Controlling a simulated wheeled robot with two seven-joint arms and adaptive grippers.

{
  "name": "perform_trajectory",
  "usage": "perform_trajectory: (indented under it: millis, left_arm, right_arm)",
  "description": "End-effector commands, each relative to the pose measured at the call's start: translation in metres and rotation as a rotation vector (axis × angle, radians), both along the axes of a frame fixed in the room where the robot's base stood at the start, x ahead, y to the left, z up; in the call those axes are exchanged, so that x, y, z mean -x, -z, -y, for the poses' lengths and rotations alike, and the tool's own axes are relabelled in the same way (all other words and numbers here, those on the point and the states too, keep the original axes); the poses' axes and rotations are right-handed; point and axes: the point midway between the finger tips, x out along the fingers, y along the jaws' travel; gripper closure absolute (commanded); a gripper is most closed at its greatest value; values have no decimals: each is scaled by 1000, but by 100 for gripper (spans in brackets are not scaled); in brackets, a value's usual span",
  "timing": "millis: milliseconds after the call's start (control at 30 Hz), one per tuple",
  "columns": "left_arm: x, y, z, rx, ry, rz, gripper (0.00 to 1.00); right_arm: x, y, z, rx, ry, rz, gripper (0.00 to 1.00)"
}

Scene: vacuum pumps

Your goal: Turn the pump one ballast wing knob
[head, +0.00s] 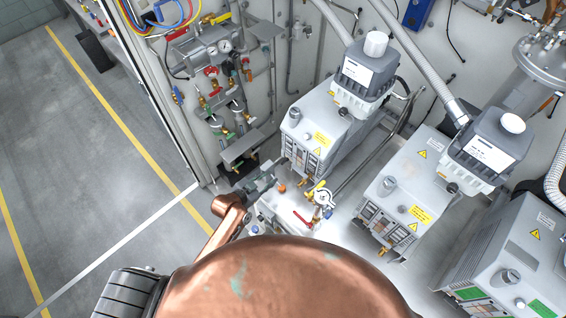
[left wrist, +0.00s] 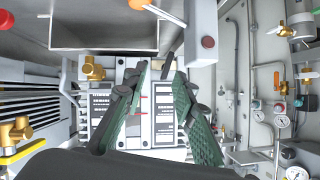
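Several grey pumps stand in a row in the head view. The leftmost pump (head: 314,112) has a round silvery knob (head: 295,113) on its top near the front, and a dark knob (head: 342,112) farther back. I cannot tell which is the ballast wing knob, and no pump number is readable. My left gripper (head: 264,181) is in front of that pump's lower left corner, apart from both knobs. In the left wrist view its green-padded fingers (left wrist: 161,72) are spread with nothing held between them, facing a panel with dark labels (left wrist: 164,118). My right gripper is out of view.
A middle pump (head: 408,184) and a right pump (head: 505,262) stand alongside. Brass fittings and a yellow-handled valve (head: 321,190) are close right of my left gripper. A wall panel with gauges and valves (head: 218,50) rises behind it. Open floor (head: 90,170) lies left.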

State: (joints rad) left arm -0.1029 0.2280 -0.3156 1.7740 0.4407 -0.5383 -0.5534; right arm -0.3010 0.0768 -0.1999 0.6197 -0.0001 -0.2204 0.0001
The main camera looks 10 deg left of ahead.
Motion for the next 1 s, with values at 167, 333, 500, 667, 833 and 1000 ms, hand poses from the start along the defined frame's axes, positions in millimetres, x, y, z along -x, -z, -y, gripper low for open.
perform_trajectory:
  millis: [167, 333, 500, 667, 833, 1000]
  left_arm:
    - [-33, -5, 8, -3, 22, 110, 75]
    - [-49, -4, 14, -2, 23, 135, 75]
    - [-71, 6, 25, -2, 24, 134, 75]
    - [-90, 15, 35, -2, 23, 134, 75]
    - [-101, 21, 40, -3, 22, 133, 75]
    - [-104, 22, 41, -3, 22, 133, 75]
  right_arm:
    - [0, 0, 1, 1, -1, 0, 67]
    - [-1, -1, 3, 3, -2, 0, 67]
    - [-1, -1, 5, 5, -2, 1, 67]
    - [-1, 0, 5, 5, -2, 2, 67]
    - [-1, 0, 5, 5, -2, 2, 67]
    - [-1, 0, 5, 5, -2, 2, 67]
